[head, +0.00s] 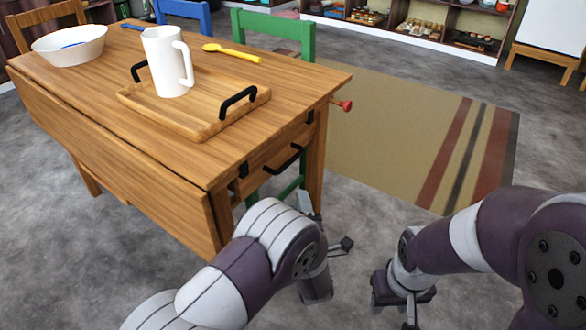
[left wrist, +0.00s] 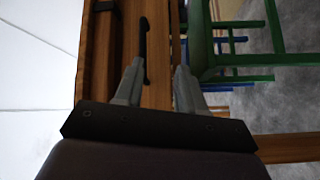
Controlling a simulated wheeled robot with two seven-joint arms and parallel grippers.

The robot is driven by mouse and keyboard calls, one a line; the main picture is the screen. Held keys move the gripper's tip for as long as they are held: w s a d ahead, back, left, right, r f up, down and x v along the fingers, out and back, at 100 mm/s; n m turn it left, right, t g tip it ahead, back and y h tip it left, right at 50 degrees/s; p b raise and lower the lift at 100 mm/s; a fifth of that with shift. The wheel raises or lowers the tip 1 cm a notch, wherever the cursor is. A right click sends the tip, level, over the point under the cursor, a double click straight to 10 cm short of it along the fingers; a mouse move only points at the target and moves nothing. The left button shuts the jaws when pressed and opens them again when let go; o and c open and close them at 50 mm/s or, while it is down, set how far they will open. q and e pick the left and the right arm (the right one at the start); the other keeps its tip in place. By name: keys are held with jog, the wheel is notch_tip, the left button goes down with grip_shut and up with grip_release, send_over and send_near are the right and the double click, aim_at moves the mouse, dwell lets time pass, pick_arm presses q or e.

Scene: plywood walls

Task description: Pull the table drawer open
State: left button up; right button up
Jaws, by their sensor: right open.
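The wooden table (head: 110,95) has a drawer (head: 262,180) in its right end, with a black bar handle (head: 284,161). The drawer front looks about flush with the table frame. My left gripper (head: 325,222) is in front of this end, partly hidden by its own arm. In the left wrist view, my left gripper (left wrist: 158,65) is open, and the black handle (left wrist: 144,48) shows ahead of the fingers, closer to the left finger. No contact is visible. My right gripper (head: 407,303) is open and empty over the floor at the lower right.
A wooden tray (head: 215,125) with black handles holds a white pitcher (head: 163,62). A white bowl (head: 70,45) and a yellow spoon (head: 231,52) lie on the table. A green chair (head: 273,28) stands behind it. A red knob (head: 342,105) sticks out right. Floor in front is clear.

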aim_at(290, 160)
pick_arm(q)
jog(key=w+r+b, duration=0.1)
jog(key=w, duration=0.2)
jog(key=w+a+r+n+b, duration=0.1)
jog(key=w, duration=0.3)
jog(key=w+a+r+n+t+b, duration=0.1)
jog(key=w+b, duration=0.1)
jog(key=w, duration=0.2)
jog(key=shift+a+r+y, duration=0.2)
jog(key=shift+y, duration=0.2)
jog(key=shift+w+a+r, duration=0.1)
jog(key=shift+w+r, duration=0.1)
jog(key=shift+w, duration=0.3)
grip_shut()
